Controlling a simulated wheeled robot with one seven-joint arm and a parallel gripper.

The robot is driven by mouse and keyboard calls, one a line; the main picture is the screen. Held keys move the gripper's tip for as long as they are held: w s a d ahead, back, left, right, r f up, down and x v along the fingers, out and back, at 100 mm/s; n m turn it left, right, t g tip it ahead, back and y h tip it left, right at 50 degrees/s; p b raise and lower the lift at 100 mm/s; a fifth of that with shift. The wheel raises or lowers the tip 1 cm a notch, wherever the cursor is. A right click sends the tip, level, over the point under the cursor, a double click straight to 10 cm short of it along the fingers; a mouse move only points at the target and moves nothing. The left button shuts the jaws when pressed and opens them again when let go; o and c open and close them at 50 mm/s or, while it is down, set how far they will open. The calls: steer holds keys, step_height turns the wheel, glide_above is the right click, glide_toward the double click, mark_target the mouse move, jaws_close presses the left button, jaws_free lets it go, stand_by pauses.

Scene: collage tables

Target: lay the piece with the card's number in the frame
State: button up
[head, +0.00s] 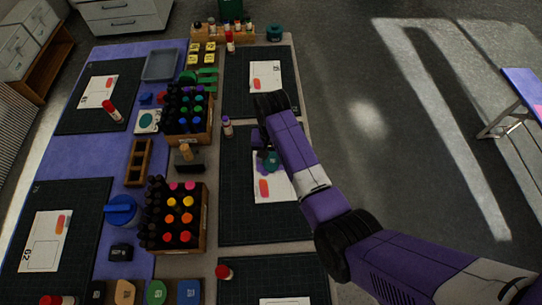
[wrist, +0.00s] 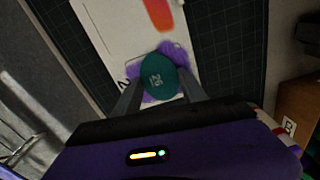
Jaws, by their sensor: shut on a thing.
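My gripper (head: 263,150) is over a white card (head: 266,190) on a dark cutting mat at the middle of the table. It is shut on a teal rounded piece (wrist: 158,78), held between both fingers in the wrist view. The piece bears a small pale number, upside down there and hard to read. The card (wrist: 105,35) has an orange-red shape and a partly hidden number ending by my left finger. I cannot tell whether the piece touches the card.
Two wooden crates of bottles, upper (head: 188,137) and lower (head: 176,248), stand left of the mat. A purple-capped glue bottle (head: 227,127) stands near the mat's left edge. Numbered pieces line the bottom, including a green one (head: 156,292). Other mats hold cards, such as one (head: 45,241) at lower left.

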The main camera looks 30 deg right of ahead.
stand_by(0.3)
steer(key=o, duration=0.9)
step_height(320, 180, up, 8)
steer(key=shift+f, duration=0.1)
